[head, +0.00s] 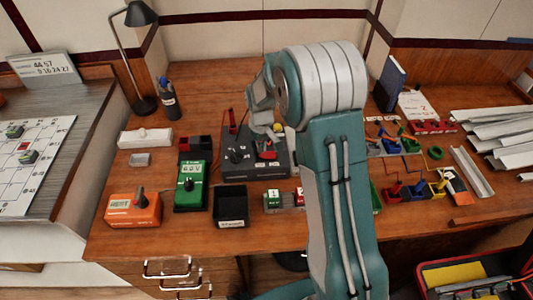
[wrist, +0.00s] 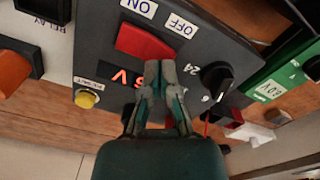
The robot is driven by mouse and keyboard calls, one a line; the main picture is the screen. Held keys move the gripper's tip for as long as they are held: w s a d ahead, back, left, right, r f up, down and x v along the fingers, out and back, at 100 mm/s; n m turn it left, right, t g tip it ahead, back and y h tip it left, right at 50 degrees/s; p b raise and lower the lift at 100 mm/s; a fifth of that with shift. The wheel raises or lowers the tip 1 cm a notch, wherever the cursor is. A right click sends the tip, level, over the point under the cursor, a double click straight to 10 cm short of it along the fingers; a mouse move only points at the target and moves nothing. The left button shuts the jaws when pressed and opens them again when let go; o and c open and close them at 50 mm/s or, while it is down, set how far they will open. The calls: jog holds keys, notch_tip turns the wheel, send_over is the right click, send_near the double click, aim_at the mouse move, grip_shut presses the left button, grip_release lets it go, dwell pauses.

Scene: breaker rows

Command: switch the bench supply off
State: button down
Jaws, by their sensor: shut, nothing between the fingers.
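The bench supply is a dark grey box (head: 260,173) in the middle of the desk in the head view. A dark display with lit red characters (wrist: 98,68) lies beside the switch, partly covered by my fingers. A black knob (wrist: 217,76) and a yellow button (wrist: 88,98) flank them. My gripper (wrist: 158,72) is shut and empty, its tips overlapping the switch's edge; I cannot tell whether they touch.
A green meter (head: 191,185) and an orange box (head: 133,208) stand to the left of the supply. A black open bin (head: 231,205) is in front. A lamp (head: 140,55) stands behind left. Coloured switches and leads crowd the right side.

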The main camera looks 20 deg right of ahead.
jog(key=shift+f, duration=0.6)
dwell(0.3)
jog(key=shift+r, duration=3.5)
